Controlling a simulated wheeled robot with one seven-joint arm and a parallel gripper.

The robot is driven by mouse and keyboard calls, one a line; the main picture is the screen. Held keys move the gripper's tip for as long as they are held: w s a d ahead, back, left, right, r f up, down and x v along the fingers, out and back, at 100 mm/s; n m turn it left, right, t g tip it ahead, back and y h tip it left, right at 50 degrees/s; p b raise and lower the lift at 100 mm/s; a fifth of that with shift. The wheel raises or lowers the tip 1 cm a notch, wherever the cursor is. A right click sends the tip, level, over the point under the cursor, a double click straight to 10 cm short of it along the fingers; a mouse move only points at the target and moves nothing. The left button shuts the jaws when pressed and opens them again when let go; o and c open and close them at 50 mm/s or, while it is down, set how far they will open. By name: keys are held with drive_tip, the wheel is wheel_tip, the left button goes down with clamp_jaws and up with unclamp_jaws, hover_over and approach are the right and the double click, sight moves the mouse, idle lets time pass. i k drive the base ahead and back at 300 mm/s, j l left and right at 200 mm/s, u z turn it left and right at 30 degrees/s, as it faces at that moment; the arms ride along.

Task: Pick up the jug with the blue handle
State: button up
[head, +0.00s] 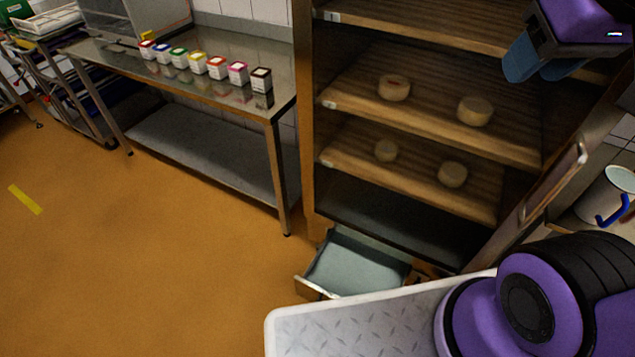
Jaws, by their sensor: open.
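A white jug with a blue handle (604,196) stands at the right edge of the head view, on a surface beyond the shelf unit. Its blue handle faces the lower right, and my purple arm is in front of and below it. My gripper (536,62) is at the top right, with blue fingers, open and empty. It is in front of the upper shelves, up and to the left of the jug and well apart from it.
A wooden shelf unit (430,95) holds several round cheeses, with an open drawer (350,268) at its foot. A steel table (190,62) at the left carries a row of small coloured boxes (216,67).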

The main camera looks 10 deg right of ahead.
sight(609, 196)
drive_tip(key=k+j+u, duration=0.1)
drive_tip(key=k+u, duration=0.15)
drive_tip(key=z, duration=1.85)
drive_tip(key=l+u, duration=0.25)
drive_tip(key=u, duration=0.2)
drive_tip(key=i+l+u, duration=0.1)
drive_tip(key=l+u, duration=0.25)
drive_tip(key=u, duration=0.15)
drive_tip(key=l+u, duration=0.3)
drive_tip(key=u, duration=0.15)
